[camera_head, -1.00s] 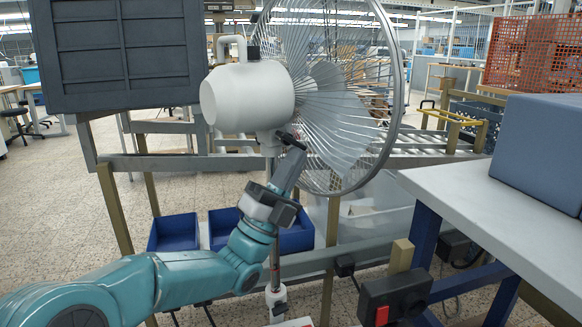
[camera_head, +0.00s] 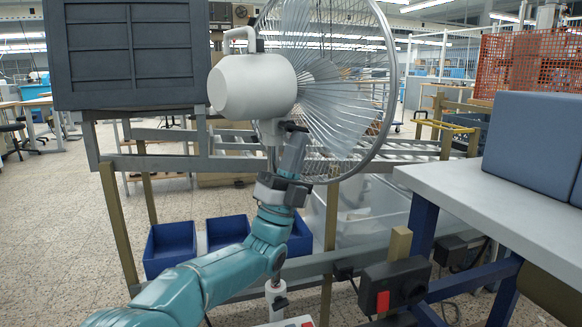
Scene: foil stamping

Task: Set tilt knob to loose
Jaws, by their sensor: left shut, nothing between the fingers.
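The fan has a white rounded motor housing (camera_head: 252,85) and a large round wire guard (camera_head: 393,90), on a thin upright pole. My left arm reaches up from the bottom. My left gripper (camera_head: 291,130) is shut and empty, just below the housing at its junction with the pole. A small dark part shows at the fingertips; I cannot tell whether it is the tilt knob or the fingers themselves. The knob's setting cannot be read. Whether the gripper touches the knob is unclear. My right gripper is not in view.
A dark panelled box (camera_head: 130,55) stands at the left. Blue bins (camera_head: 170,247) sit low behind my arm. A grey table (camera_head: 500,205) with a blue block (camera_head: 535,145) is at the right. A black box with a red switch (camera_head: 395,287) is at the lower right.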

